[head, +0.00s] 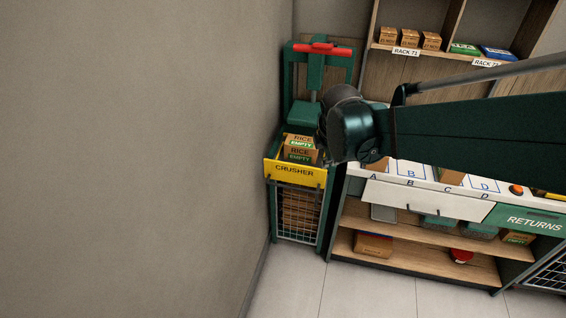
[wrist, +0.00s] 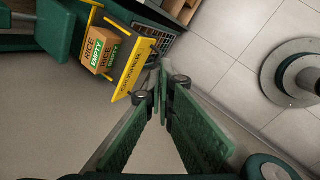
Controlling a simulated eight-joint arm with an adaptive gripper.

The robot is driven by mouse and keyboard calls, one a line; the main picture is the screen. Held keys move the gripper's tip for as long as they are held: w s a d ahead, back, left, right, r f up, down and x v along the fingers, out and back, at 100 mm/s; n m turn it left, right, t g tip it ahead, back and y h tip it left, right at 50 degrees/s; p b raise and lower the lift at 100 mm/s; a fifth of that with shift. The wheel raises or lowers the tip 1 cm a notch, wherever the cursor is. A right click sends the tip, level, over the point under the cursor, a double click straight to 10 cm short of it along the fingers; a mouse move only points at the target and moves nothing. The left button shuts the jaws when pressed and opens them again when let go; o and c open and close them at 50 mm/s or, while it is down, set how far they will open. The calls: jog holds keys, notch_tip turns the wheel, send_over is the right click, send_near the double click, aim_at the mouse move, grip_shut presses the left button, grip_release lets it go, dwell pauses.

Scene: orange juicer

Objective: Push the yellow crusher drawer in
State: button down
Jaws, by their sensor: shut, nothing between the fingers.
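The yellow crusher drawer (head: 294,173), lettered CRUSHER, sticks out at the front of the green crusher frame (head: 289,80). It holds cardboard boxes marked RICE EMPTY (head: 300,149). In the wrist view the drawer's yellow front (wrist: 134,70) is at upper centre, with a box (wrist: 101,52) behind it. My gripper (wrist: 161,92) has its green fingers drawn together at the tips, empty. The tips appear just outside the drawer front in that view; I cannot tell whether they touch it. In the head view my arm's dark end is right of the drawer, and the fingers are hidden.
A wire-fronted bin (head: 299,214) sits below the drawer. A bare wall (head: 140,150) is close on the left. A counter with lettered spots (head: 411,171) and a lower shelf (head: 415,238) stand to the right. The tiled floor (head: 340,292) in front is clear.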

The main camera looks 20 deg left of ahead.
jog(key=w+a+f+n, duration=0.2)
jog(key=a+f+n, duration=0.4)
jog(key=a, duration=0.5)
jog(key=w+a+f+n+b, duration=0.1)
jog(key=w+a+f+n, duration=0.1)
jog(key=a+f+n, duration=0.4)
jog(key=a+f, duration=0.3)
jog(key=a, duration=0.1)
jog(key=shift+w+a+f+g, duration=0.3)
jog(key=shift+a+f, duration=0.05)
jog(key=shift+a, duration=0.05)
jog(key=b, duration=0.1)
send_near(275, 176)
jog(key=s+f, duration=0.4)
jog(key=f, duration=0.1)
jog(key=shift+w+d+f, duration=0.1)
jog(key=shift+w+d, duration=0.1)
jog(key=shift+w, duration=0.75)
jog(key=shift+w+d+f, duration=0.1)
jog(key=shift+w+d, duration=0.1)
jog(key=shift+w, duration=0.7)
